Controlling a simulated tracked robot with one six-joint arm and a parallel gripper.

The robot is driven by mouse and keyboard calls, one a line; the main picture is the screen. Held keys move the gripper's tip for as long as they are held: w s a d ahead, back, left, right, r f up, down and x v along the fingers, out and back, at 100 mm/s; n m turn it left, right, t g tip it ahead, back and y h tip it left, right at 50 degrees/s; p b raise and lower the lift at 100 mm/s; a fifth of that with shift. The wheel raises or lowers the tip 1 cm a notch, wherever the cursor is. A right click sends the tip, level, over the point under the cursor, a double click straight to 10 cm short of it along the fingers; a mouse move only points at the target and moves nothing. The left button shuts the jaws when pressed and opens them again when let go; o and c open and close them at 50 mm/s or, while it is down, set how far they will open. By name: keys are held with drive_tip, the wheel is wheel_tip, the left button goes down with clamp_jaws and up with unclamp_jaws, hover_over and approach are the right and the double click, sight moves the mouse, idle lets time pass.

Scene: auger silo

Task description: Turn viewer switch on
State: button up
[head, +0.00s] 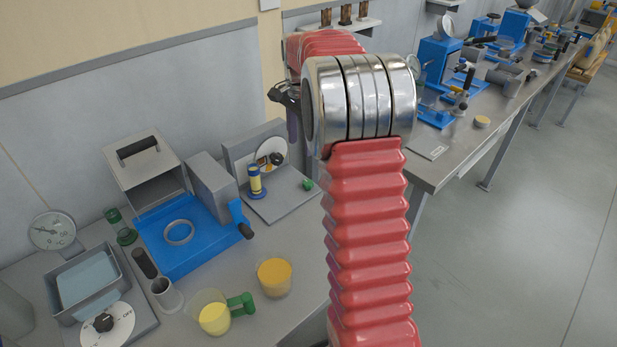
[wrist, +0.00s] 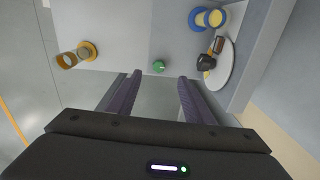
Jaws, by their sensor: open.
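The viewer is a grey stand (head: 285,203) with an upright back panel, a white dial with a dark knob (head: 272,154), a yellow and blue cylinder (head: 255,180) and a small green knob (head: 308,184) on its base. Which of these is its switch is not marked. In the wrist view the green knob (wrist: 159,66) lies between and just past my fingertips, apart from them. The white dial (wrist: 222,65) and the cylinder (wrist: 210,18) are to the right. My gripper (wrist: 160,78) is open and empty; the arm mostly hides it in the head view.
A blue device (head: 185,240) with a grey box and handle stands left of the viewer. Beakers with yellow contents (head: 274,277) are in front. A metal bench (head: 440,170) stands at right.

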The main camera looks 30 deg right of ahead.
sight(308, 181)
drive_tip(key=shift+m, duration=0.7)
drive_tip(key=d+f, duration=0.1)
drive_tip(key=w+d+f, duration=0.1)
drive_tip(key=d+f, duration=0.1)
wheel_tip(308, 181, down, 14)
drive_tip(key=shift+r, duration=0.15)
drive_tip(key=shift+c, duration=0.6)
drive_tip(key=c, duration=0.9)
drive_tip(key=shift+d, duration=0.15)
drive_tip(key=shift+c, duration=0.3)
